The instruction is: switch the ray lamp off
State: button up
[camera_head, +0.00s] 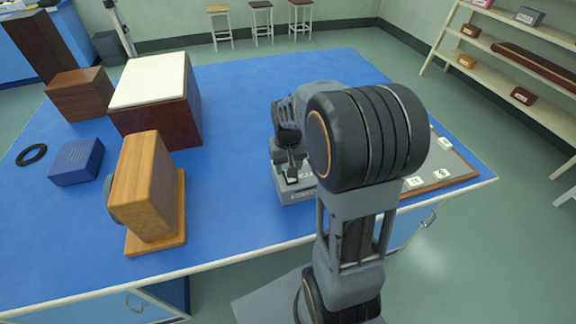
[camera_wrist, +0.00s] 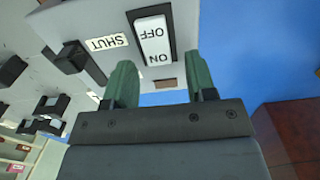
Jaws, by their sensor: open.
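A grey instrument housing (camera_head: 296,196), apparently the lamp, stands near the front edge of the blue bench, partly hidden by my arm. In the wrist view the housing (camera_wrist: 85,18) carries a white rocker switch (camera_wrist: 155,38) in a dark frame, marked OFF and ON. A label reading SHUT sits beside it. Which side of the rocker is pressed I cannot tell. My gripper (camera_wrist: 161,78) is open and empty, its green fingers apart with the ON end of the rocker between them in the picture. Contact is not clear. It also shows over the housing in the head view (camera_head: 290,166).
A wooden block on a base (camera_head: 147,190), a blue box (camera_head: 77,162), a black ring (camera_head: 31,155) and a white-topped dark box (camera_head: 155,100) stand on the left of the bench. A grey board with numbered cards (camera_head: 445,168) lies right. Clear blue surface lies between.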

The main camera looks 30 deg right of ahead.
jog(key=shift+f, duration=0.2)
jog(key=shift+c, duration=0.4)
jog(key=c, duration=0.8)
jog(key=shift+s+f+t+b, duration=0.1)
jog(key=shift+t+b, duration=0.3)
jog(key=shift+b, duration=0.3)
jog(key=shift+c, duration=0.2)
jog(key=shift+s+r+t+b, duration=0.1)
jog(key=shift+r+t+b, duration=0.1)
jog(key=shift+t+b, duration=0.25)
jog(key=o, duration=0.9)
